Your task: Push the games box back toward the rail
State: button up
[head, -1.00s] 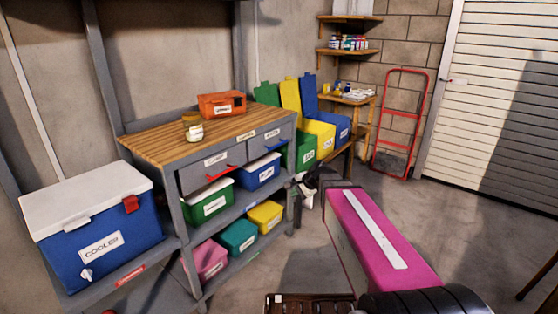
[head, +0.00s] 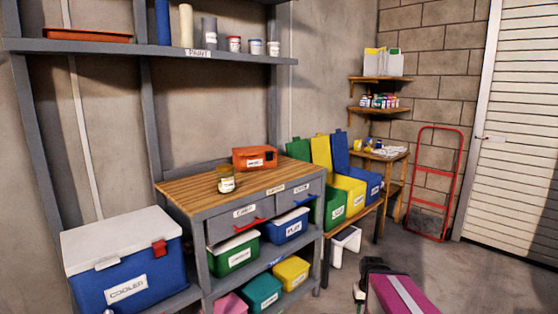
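I cannot single out the games box, since most labels are too small to read. On the shelf under the workbench top stand a green bin (head: 234,255) and a blue bin (head: 287,229), both with white lids. Lower down are a pink bin (head: 229,305), cut by the frame's bottom edge, a teal bin (head: 262,293) and a yellow bin (head: 291,271). I cannot make out a rail behind them. My magenta arm shows at the bottom right, apart from the bins in the picture. My gripper's fingers cannot be made out at its dark far end.
The workbench top (head: 190,190) carries a jar (head: 226,182) and an orange box (head: 254,158). A blue cooler (head: 128,285) stands left. Floor (head: 440,275) is clear before the red hand truck (head: 432,185).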

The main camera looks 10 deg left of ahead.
aim_at(257, 162)
jog(key=u, duration=1.35)
jog(key=i+l+u, duration=0.1)
jog(key=l+u, duration=0.15)
jog(key=u, duration=0.15)
jog(key=l+u, duration=0.25)
jog(key=u, duration=0.15)
jog(key=l+u, duration=0.55)
jog(key=u, duration=0.25)
jog(key=l+u, duration=0.25)
jog(key=u, duration=0.15)
jog(key=k+l+u, duration=0.4)
jog(key=k+l, duration=0.25)
jog(key=l, duration=0.4)
jog(key=k+l+u, duration=0.45)
jog(key=k+l, duration=0.8)
